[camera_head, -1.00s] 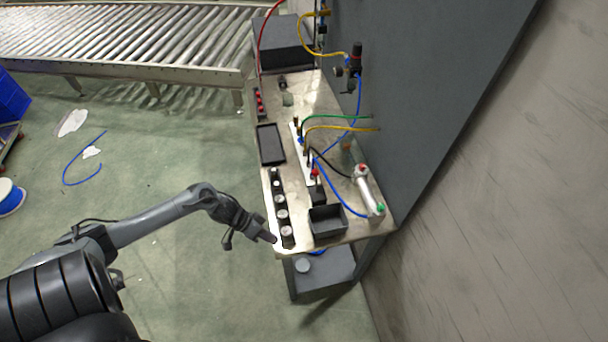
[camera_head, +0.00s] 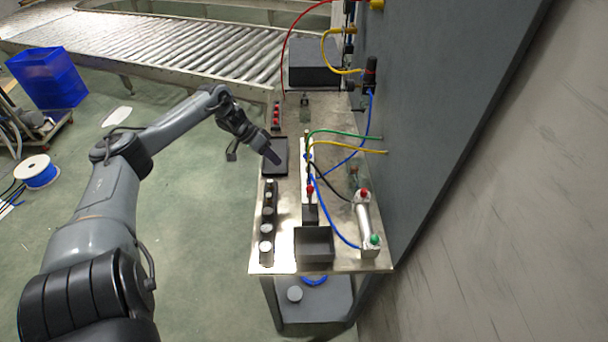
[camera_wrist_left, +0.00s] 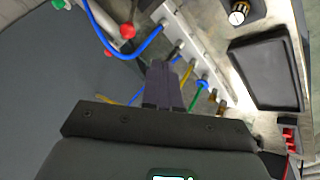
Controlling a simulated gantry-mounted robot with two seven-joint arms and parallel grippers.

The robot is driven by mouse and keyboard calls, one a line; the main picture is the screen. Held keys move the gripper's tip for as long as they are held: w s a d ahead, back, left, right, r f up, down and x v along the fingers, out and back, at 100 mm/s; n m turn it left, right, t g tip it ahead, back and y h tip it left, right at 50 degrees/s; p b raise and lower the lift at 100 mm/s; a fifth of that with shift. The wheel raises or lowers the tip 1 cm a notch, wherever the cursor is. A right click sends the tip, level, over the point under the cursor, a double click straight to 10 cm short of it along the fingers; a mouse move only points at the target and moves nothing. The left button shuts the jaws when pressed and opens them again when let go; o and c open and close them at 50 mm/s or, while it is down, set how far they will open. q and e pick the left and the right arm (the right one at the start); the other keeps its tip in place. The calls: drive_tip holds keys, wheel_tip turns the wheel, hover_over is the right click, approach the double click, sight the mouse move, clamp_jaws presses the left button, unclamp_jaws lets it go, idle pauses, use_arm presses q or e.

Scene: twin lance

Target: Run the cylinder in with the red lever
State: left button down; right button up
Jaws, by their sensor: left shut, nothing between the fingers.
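The red lever (camera_head: 310,190) has a round red knob and stands at the near end of the white valve strip (camera_head: 307,160) on the bench. My left gripper (camera_head: 272,156) is shut and empty, above the black tray, left of the strip and apart from the lever. Its closed fingers show in the wrist view (camera_wrist_left: 162,85). My right gripper is not in view.
The black tray (camera_head: 268,168) lies left of the strip. Several upright knobs (camera_head: 267,230) line the bench's near left edge, beside an open dark box (camera_head: 314,246). Blue, green, yellow and black hoses arch between strip, cylinder and the grey panel (camera_head: 440,100).

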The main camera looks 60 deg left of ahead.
use_arm(q)
approach(310, 199)
drive_tip(key=w+a+f, duration=0.3)
drive_tip(key=w, duration=0.1)
drive_tip(key=shift+d+f, duration=0.1)
drive_tip(key=shift+d, duration=0.6)
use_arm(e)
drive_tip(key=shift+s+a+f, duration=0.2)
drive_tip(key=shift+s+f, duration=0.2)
